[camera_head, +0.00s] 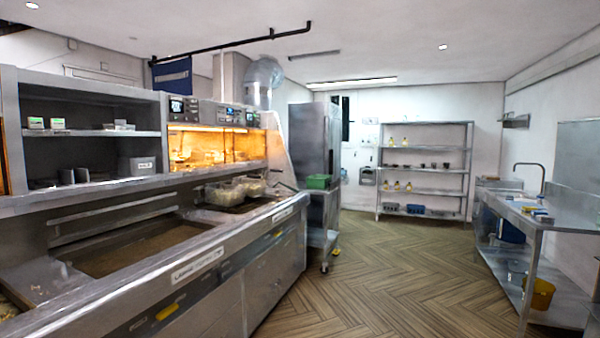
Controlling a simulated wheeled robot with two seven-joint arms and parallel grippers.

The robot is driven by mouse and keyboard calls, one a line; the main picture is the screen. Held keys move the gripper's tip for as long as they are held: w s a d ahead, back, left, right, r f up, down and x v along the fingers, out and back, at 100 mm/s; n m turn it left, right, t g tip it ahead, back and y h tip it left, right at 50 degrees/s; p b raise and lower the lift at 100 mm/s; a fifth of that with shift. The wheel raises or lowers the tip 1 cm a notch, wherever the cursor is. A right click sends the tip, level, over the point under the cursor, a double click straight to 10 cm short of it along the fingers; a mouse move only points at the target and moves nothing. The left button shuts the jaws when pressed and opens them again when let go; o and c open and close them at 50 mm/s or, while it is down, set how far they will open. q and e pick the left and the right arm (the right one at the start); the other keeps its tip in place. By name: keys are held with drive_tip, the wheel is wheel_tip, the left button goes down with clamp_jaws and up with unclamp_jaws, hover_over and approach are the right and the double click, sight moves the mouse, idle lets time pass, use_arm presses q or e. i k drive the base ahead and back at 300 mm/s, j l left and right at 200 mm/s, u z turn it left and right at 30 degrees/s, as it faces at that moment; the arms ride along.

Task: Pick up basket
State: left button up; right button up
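Two wire frying baskets with pale food in them sit side by side over the far fryer well on the range at the left. The nearer basket (223,193) is at the left of the pair, and the farther basket (250,186) is just right of it. Handles are too small to make out clearly. Neither of my grippers shows in the head view, so nothing of them can be told.
The steel frying range (225,262) runs along the left, with a nearer fryer well (135,247) and a lit warming cabinet (215,148). A green tub (319,182) stands on a trolley. A shelf rack (425,165) and steel table (560,215) are farther off. The wooden floor (390,275) is clear.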

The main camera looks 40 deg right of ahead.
sight(222, 194)
drive_tip(key=i+l+z, duration=0.15)
drive_tip(key=i+l, duration=0.25)
drive_tip(key=l, duration=0.4)
drive_tip(key=i+l+z, duration=0.15)
drive_tip(key=i+l, duration=0.3)
drive_tip(key=l, duration=0.35)
drive_tip(key=i+l+z, duration=0.15)
drive_tip(key=i+l, duration=0.35)
drive_tip(key=l, duration=0.2)
drive_tip(key=i+l+z, duration=0.15)
drive_tip(key=i+l, duration=0.35)
drive_tip(key=l, duration=0.15)
